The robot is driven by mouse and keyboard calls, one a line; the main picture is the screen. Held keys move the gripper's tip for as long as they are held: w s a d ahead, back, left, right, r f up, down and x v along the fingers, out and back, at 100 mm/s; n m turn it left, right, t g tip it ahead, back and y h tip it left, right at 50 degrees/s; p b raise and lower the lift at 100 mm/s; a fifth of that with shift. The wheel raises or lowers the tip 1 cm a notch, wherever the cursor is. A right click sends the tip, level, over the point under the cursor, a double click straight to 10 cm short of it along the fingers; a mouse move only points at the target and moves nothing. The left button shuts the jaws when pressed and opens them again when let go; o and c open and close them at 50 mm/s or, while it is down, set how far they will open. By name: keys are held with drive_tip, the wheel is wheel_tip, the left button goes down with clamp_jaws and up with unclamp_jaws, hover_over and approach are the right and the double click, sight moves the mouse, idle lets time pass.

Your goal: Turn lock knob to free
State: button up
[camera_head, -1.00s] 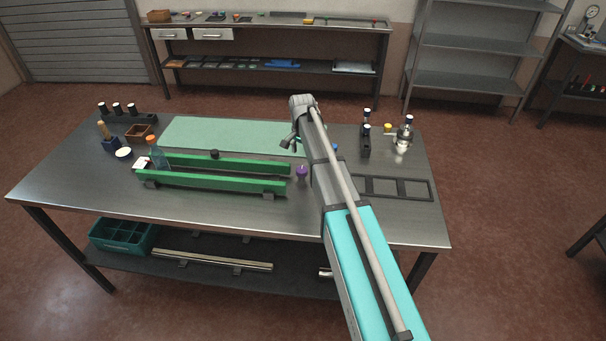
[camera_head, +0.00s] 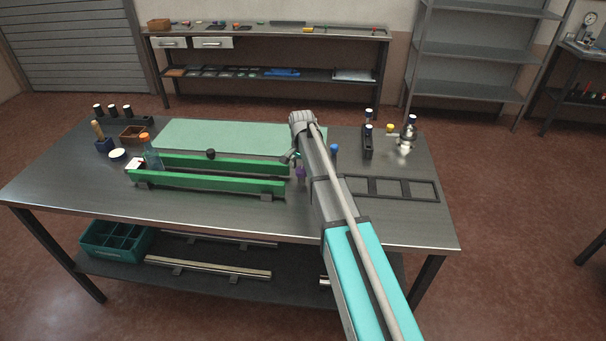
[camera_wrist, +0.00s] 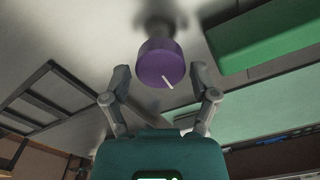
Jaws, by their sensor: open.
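The lock knob is a purple round knob (camera_wrist: 160,62) with a white pointer line on its face. In the wrist view it stands out from a grey stem, just ahead of and roughly between my fingertips. My gripper (camera_wrist: 160,84) is open, with one finger on each side of the knob's near end. I cannot tell whether either finger touches it. In the head view the purple knob (camera_head: 300,173) shows beside the right end of the green rails, partly hidden by my arm. My gripper (camera_head: 290,157) is mostly hidden there too.
Green rails (camera_head: 215,185) lie left of the knob, with a pale green mat (camera_head: 230,135) behind. A dark frame with several openings (camera_head: 405,188) lies to the right. A black holder (camera_head: 367,142) and a metal fitting (camera_head: 405,140) stand at the back right.

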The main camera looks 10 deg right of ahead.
drive_tip(key=shift+f, duration=0.4)
